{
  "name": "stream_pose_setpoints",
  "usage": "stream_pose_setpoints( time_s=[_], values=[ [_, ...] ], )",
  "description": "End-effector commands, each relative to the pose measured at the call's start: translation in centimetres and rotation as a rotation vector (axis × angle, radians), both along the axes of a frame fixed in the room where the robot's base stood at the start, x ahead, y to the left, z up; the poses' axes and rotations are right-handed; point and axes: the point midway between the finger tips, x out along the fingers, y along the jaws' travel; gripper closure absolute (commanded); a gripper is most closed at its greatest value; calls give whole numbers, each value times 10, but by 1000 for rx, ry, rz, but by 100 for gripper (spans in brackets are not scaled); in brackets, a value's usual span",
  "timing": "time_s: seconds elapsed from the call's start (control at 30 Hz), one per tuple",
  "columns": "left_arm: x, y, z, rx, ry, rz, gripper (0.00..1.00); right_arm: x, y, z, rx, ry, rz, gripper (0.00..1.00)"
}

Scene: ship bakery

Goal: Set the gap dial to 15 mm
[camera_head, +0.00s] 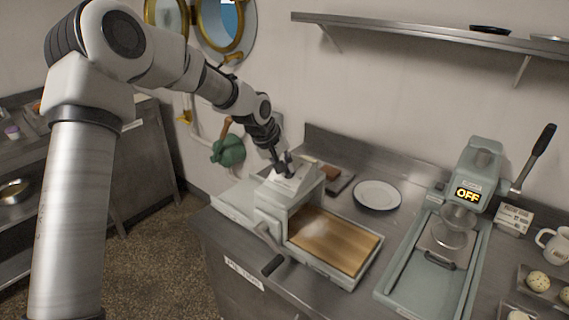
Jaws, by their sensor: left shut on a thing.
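The dough sheeter (272,207) stands on the steel counter, with a wooden board (335,238) in front of its roller housing and a crank handle (271,264) at its front. My left gripper (284,170) reaches down to the top of the housing. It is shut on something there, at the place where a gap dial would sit. The fingers hide that part, so I cannot read a dial or its setting. My right gripper is not in view.
A white plate (377,195) lies right of the sheeter. A pale green press (470,205) with an "OFF" display and a lever stands further right. A mug (555,244) and dough balls are at the right edge. A shelf (430,34) runs above.

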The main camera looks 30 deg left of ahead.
Motion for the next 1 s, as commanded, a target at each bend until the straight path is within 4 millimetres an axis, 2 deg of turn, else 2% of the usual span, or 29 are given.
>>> stream_pose_setpoints(
  time_s=[0.6,1.0],
  values=[
    [-4,0,-4,-268,32,462,100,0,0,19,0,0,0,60],
    [-4,0,-5,-341,37,590,100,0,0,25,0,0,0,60]
  ],
)
